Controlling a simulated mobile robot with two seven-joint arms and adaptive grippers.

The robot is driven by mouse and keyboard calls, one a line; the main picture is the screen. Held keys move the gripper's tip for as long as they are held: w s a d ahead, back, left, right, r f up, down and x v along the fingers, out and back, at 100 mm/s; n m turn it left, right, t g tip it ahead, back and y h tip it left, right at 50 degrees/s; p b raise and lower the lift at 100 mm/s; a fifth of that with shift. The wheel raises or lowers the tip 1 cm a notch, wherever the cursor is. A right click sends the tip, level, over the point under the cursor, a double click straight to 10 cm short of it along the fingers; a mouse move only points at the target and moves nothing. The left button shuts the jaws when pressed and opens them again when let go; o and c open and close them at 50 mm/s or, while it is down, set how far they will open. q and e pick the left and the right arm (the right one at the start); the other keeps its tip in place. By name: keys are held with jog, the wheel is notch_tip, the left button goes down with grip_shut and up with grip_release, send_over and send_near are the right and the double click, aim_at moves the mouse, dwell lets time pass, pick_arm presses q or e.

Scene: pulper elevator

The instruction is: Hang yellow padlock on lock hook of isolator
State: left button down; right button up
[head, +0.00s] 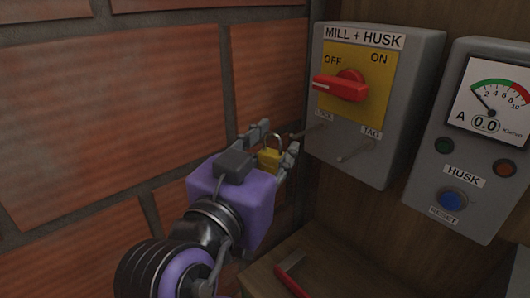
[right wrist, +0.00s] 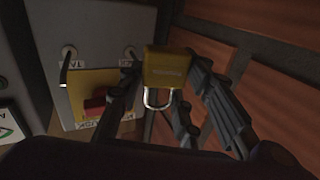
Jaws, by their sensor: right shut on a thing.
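The yellow padlock (head: 268,159) is held in my right gripper (head: 279,139), which is shut on its body. Its metal shackle points up in the head view. The right wrist view also shows the padlock (right wrist: 168,70) between the fingers. The isolator (head: 376,120) is a grey box marked MILL + HUSK, with a red handle (head: 341,87) pointing left on a yellow plate. Its lock hook (head: 312,130) sticks out at lower left, just right of the padlock; the shackle appears apart from it. My left gripper is not in view.
A second peg (head: 356,150), by the TAG label, sticks out to the right of the lock hook. A HUSK meter box (head: 468,140) stands further right. A brick wall (head: 120,110) is close on the left. A red-handled tool (head: 290,282) lies on a wooden surface below.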

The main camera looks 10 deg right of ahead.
jog(key=shift+w+d+f, duration=0.1)
jog(key=shift+w+d, duration=0.55)
jog(key=shift+d, duration=0.35)
jog(key=shift+w+d+f, duration=0.1)
jog(key=shift+w+d, duration=0.5)
jog(key=shift+d, duration=0.35)
jog(key=shift+w+d+f, duration=0.4)
jog(key=shift+d+f, duration=0.05)
jog(key=shift+d, duration=0.1)
jog(key=o, duration=1.3)
